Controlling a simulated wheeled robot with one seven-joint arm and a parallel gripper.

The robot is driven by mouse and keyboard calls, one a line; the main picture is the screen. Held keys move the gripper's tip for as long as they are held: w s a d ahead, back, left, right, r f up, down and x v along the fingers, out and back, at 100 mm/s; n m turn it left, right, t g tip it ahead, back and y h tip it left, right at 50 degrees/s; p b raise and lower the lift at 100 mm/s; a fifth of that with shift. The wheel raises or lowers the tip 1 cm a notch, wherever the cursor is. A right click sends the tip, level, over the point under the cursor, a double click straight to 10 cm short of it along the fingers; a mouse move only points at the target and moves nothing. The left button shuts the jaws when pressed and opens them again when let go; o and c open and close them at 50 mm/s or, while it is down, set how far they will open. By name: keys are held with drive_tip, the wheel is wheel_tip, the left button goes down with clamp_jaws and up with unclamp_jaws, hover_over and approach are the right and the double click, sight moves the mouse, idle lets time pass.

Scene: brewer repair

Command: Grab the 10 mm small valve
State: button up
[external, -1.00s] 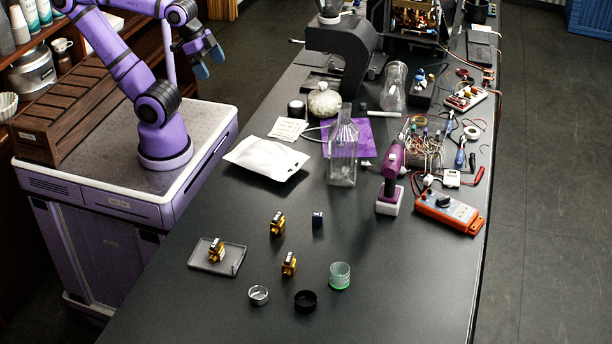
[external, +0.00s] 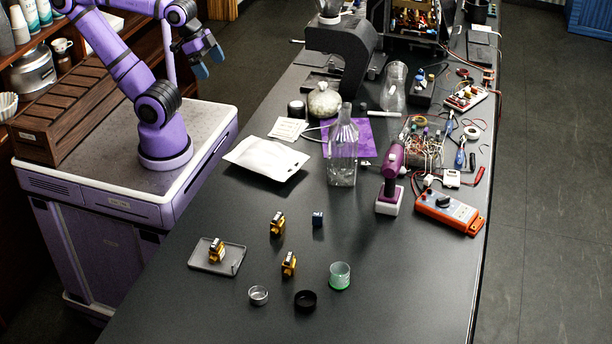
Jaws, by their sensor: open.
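One valve (external: 217,250) sits on a small grey tray (external: 204,265) at the front left. A second valve (external: 277,223) stands on the bare table behind and to the right of the tray. A third valve (external: 289,264) stands nearer the front, right of the tray. My gripper (external: 208,64) is open and empty, with blue fingertips, raised left of the table and far from all the valves.
The front table is mostly clear.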

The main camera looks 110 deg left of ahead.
idle(0.4)
drive_tip(key=w+d+r+g, duration=0.1)
drive_tip(key=w+d, duration=0.4)
drive_tip(key=w, duration=0.8)
drive_tip(key=n+g, duration=0.1)
drive_tip(key=g, duration=0.3)
hover_over(289, 257)
drive_tip(key=f, duration=2.6)
drive_tip(key=shift+a, duration=0.2)
drive_tip(key=shift+d+f, duration=0.15)
drive_tip(key=shift+f, duration=5.45)
drive_tip(key=c, duration=0.6)
